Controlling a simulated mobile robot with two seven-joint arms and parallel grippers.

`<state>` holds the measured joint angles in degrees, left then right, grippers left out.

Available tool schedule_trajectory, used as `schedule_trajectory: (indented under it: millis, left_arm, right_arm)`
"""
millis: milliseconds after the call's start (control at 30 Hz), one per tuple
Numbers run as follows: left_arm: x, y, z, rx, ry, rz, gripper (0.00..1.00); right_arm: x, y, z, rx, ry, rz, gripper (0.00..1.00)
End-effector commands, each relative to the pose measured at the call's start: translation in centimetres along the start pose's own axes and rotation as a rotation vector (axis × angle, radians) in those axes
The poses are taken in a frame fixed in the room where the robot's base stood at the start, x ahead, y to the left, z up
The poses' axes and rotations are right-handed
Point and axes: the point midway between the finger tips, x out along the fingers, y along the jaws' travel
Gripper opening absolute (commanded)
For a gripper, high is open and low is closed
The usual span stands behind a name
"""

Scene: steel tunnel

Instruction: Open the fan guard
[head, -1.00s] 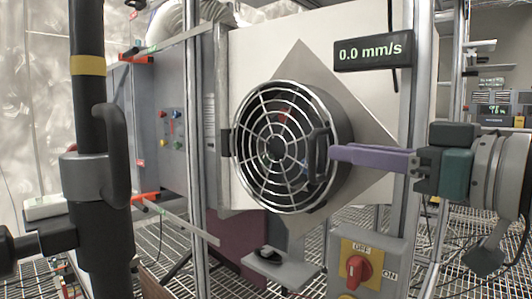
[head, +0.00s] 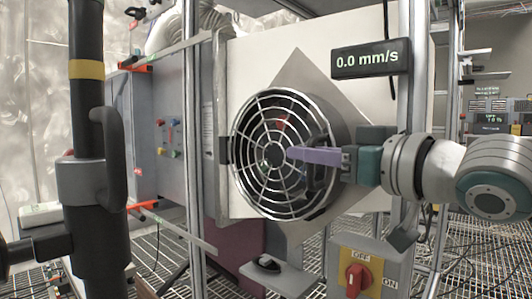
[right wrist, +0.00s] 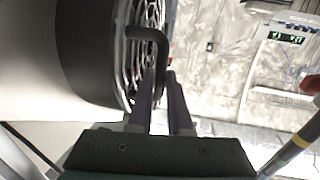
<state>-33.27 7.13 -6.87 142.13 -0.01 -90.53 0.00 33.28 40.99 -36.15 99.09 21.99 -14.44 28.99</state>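The fan guard (head: 262,125) is a round silver wire grille on the front of a dark cylindrical fan housing (head: 338,122). It sits against the housing's rim. A dark bar handle (head: 321,181) is on its right side, partly hidden by my gripper. My right gripper (head: 292,153) reaches in from the right with its purple fingers across the handle. In the right wrist view, the two fingers (right wrist: 161,78) are a little apart, and the bent handle (right wrist: 160,44) runs down into the gap between them. Firm contact cannot be told. My left gripper is not in view.
A black post (head: 88,130) with a yellow band and handle stands at the left. A red rotary switch box (head: 357,275) is below right of the fan. A display (head: 371,60) reads 0.0 mm/s. A small grey shelf (head: 285,279) juts out below the fan.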

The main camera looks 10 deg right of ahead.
Motion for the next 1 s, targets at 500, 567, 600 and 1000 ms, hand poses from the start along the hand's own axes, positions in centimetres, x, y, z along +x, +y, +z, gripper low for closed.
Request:
schedule_trajectory:
  millis: [500, 567, 600, 1000]
  left_arm:
    - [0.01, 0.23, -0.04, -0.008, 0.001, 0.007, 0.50]
    - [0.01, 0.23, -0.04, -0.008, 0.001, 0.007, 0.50]
    - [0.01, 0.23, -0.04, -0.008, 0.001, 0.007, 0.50]
    - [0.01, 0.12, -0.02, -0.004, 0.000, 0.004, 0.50]
  right_arm:
    - [-0.03, 0.01, 0.00, 0.000, 0.000, 0.000, 0.00]
    - [-0.03, 0.02, 0.00, 0.000, 0.000, 0.000, 0.00]
    - [-0.03, 0.01, 0.00, 0.000, 0.000, 0.000, 0.00]
    - [-0.03, 0.01, -0.01, 0.000, 0.000, 0.000, 0.00]
